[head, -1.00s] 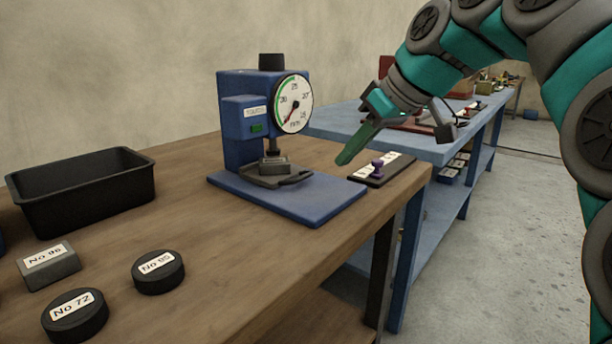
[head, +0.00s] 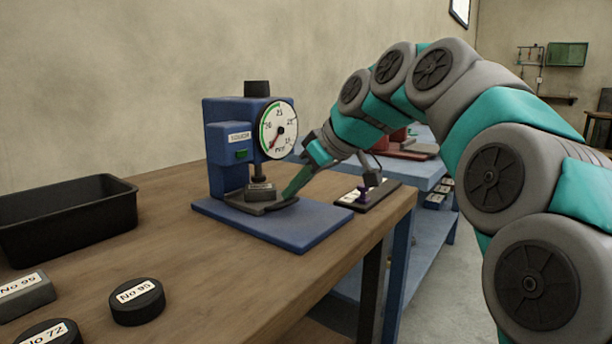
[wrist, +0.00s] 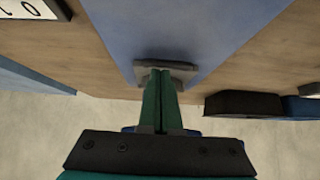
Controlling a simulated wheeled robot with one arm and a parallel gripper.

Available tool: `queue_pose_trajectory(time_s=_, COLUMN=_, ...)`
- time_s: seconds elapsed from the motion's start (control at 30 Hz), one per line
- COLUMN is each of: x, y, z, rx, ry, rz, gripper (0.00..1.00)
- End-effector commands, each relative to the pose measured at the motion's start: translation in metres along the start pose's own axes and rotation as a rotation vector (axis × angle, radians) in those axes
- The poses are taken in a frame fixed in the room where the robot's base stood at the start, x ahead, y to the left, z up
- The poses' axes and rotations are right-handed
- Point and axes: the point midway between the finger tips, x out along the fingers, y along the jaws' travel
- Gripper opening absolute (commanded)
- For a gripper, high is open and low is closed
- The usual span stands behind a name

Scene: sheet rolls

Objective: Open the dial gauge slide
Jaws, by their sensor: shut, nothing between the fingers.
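The dial gauge (head: 222,170) is a blue stand with a round white dial (head: 279,130), on a flat blue base (head: 300,231). Under its spindle a small grey labelled block (head: 261,191) sits at a dark grey slide (head: 257,208) with a curved front edge. My gripper (head: 288,196) is shut, its green fingers pointing down at the right end of the slide. In the wrist view the closed fingertips (wrist: 160,74) overlap the grey slide piece (wrist: 185,69). Whether they touch it I cannot tell. The fingers hide part of it.
A black tray (head: 64,222) stands at the back left of the wooden table. Labelled dark weights, one a round No 95 (head: 137,301), lie at the front left. Bare wood lies in front of the gauge.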

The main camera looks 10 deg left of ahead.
Motion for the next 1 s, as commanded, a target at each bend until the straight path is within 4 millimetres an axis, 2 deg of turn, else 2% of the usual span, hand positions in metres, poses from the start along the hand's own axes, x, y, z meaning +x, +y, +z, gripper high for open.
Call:
queue_pose_trajectory(time_s=0.2, x=0.009, y=0.001, z=-0.001, rx=0.000, ry=0.003, rz=0.003, gripper=0.00)
queue_pose_trajectory(time_s=0.63, x=0.005, y=0.001, z=0.006, rx=0.001, ry=0.002, rz=0.003, gripper=0.00)
queue_pose_trajectory(time_s=0.77, x=-0.008, y=0.001, z=0.021, rx=0.002, ry=0.002, rz=0.003, gripper=0.00)
queue_pose_trajectory(time_s=1.0, x=-0.048, y=0.001, z=0.065, rx=0.003, ry=0.004, rz=0.003, gripper=0.00)
